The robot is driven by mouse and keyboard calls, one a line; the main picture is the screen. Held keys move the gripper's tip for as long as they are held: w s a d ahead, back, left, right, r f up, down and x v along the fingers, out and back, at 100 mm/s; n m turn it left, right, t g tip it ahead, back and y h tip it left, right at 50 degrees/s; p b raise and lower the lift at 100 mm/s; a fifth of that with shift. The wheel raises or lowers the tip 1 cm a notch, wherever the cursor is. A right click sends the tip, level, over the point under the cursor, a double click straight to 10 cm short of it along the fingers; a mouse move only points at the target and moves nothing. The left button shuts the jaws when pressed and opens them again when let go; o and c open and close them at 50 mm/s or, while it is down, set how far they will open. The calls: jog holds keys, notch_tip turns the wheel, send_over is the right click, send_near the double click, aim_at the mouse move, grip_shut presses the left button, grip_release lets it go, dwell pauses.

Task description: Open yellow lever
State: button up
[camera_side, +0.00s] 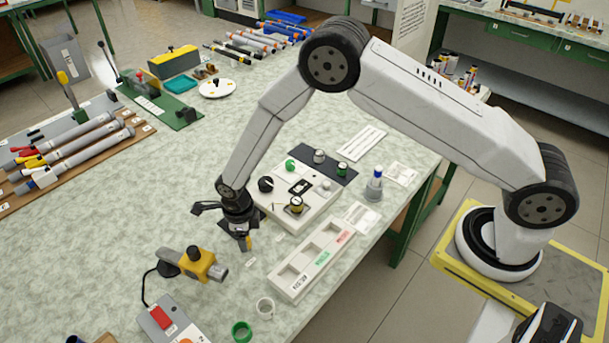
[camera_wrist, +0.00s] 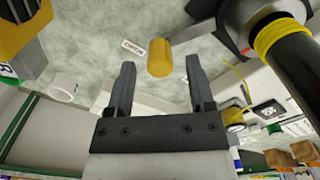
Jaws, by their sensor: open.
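The yellow lever handle (camera_wrist: 160,57) is a short yellow cylinder on a grey bar that runs to the right in the wrist view. In the side view the yellow tip (camera_side: 249,242) shows just below and beside my gripper (camera_side: 241,238), largely hidden by it. My gripper is open; in the wrist view its fingers (camera_wrist: 158,68) stand to either side of the handle. I cannot tell whether they touch it. The pale fixture (camera_side: 288,221) with a black knob (camera_side: 265,184) and a yellow dial gauge (camera_side: 296,204) stands right of my gripper.
A white compartment tray (camera_side: 284,285) lies at the lower right, with a white ring (camera_side: 264,308) and green ring (camera_side: 241,331) nearby. A blue-capped bottle (camera_side: 374,184) stands near the edge. The table at left centre is clear.

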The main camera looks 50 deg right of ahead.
jog(key=shift+r, duration=2.95)
jog(key=shift+s+d+r+n, duration=0.1)
jog(key=shift+d+r+n, duration=0.25)
jog(key=shift+r+n, duration=0.1)
jog(key=s+d+r+n+t, duration=0.1)
jog(key=s+d+r+n, duration=0.6)
jog(key=n, duration=0.6)
jog(key=s+d+r+n+t, duration=0.1)
jog(key=s+d+r+n, duration=0.6)
jog(key=n, duration=0.6)
jog(key=s+d, duration=0.2)
jog(key=s, duration=0.1)
jog(key=shift+t, duration=0.3)
